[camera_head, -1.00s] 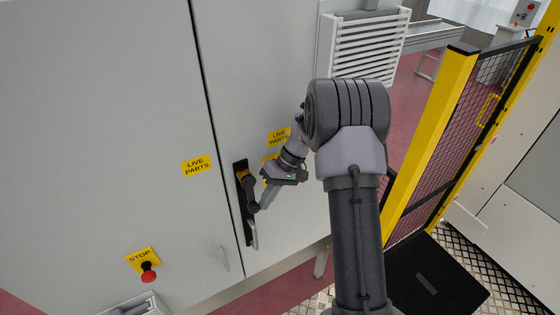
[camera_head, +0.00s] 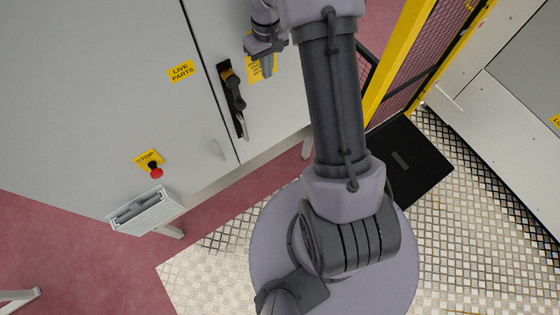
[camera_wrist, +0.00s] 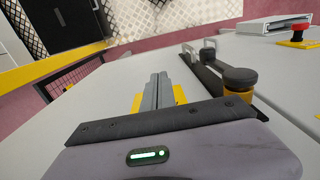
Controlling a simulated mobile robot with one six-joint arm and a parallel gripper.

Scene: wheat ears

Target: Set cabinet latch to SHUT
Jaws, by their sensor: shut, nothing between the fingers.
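The cabinet latch (camera_head: 234,92) is a dark handle with a brass-brown hub on a long black plate, set beside the door seam. Its handle points downward along the plate, towards a silver piece at the lower end. In the wrist view the latch (camera_wrist: 240,78) lies right of the fingers, its knob and brass base nearest me. My gripper (camera_head: 267,68) is right of and slightly above the latch handle, apart from it. In the wrist view my gripper's fingers (camera_wrist: 158,90) are together and empty, in front of a yellow label. No SHUT marking is readable.
The grey cabinet (camera_head: 90,90) carries a LIVE PARTS label (camera_head: 181,71) and a red stop button (camera_head: 156,173). A white slotted box (camera_head: 146,211) sticks out at its lower edge. A yellow-framed mesh fence (camera_head: 400,55) stands right.

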